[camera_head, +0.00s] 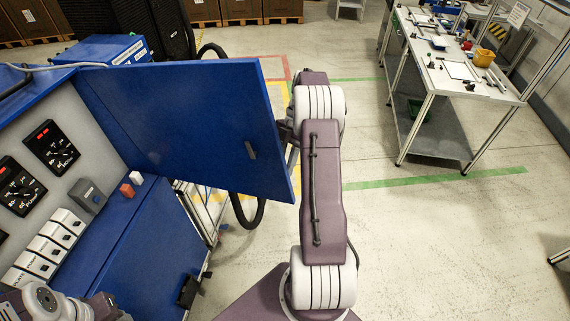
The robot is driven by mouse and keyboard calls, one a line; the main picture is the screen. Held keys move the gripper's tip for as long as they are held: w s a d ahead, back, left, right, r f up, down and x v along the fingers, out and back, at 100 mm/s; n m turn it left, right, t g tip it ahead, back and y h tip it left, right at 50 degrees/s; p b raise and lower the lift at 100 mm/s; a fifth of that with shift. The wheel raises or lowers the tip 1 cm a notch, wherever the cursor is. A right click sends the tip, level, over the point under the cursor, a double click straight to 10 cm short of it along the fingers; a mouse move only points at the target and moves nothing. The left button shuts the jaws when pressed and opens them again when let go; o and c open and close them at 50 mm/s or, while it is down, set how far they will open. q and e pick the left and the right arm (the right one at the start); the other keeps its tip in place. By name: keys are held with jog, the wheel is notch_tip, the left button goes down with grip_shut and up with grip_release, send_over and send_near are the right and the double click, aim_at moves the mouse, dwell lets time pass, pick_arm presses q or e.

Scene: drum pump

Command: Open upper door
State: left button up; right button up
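The blue upper door (185,115) of the cabinet stands swung wide open, its broad face with a small dark latch (251,150) turned towards me. My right arm reaches up on the right of the door. My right gripper (288,134) is at the door's free edge, mostly hidden behind the door and my own wrist. I cannot tell whether its fingers are open or shut, or whether they touch the door. Part of my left arm shows at the bottom left corner, but its gripper is not visible.
The open cabinet shows a grey panel (88,128) with black meters (52,148) and a row of white switches (48,246). A blue lower door (150,255) is below. A workbench (455,75) with tools stands at the upper right. The floor right of my arm is clear.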

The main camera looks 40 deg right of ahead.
jog(key=shift+r, duration=0.1)
jog(key=v, duration=0.9)
jog(key=shift+p, duration=0.4)
